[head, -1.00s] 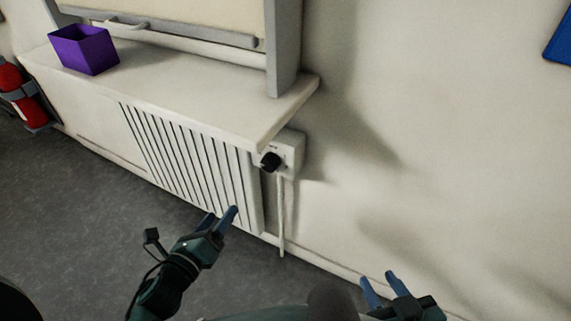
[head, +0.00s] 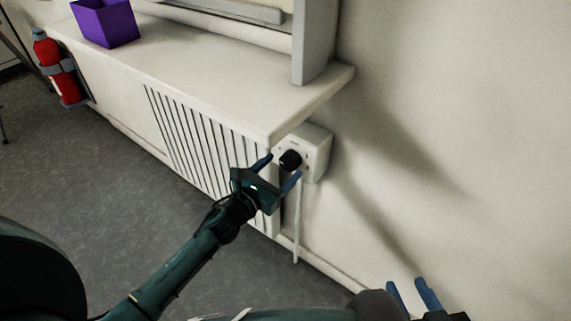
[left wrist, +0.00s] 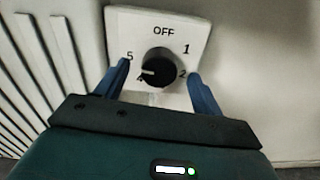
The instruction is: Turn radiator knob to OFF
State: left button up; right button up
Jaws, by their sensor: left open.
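The black radiator knob (head: 290,160) sits on a white plate (head: 318,146) on the wall at the radiator's right end. In the left wrist view the knob (left wrist: 160,66) has a white mark on its left side, pointing left near the 4 and 5. OFF is printed at the top of the plate (left wrist: 185,25), with 1 and 2 on the right. My left gripper (head: 282,167) is open, its blue fingers to the left and right of the knob with gaps visible. My right gripper (head: 412,290) is open and empty at the bottom right, away from the knob.
The slatted radiator cover (head: 190,135) stands left of the knob, with a white sill (head: 215,85) overhanging above. A purple box (head: 106,24) stands on the sill. A red extinguisher (head: 57,68) is at the far left. A thin pipe (head: 297,225) runs down below the plate.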

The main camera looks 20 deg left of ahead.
pick_arm(q)
jog(key=shift+x, duration=1.4)
jog(key=shift+c, duration=0.2)
jog(key=c, duration=0.9)
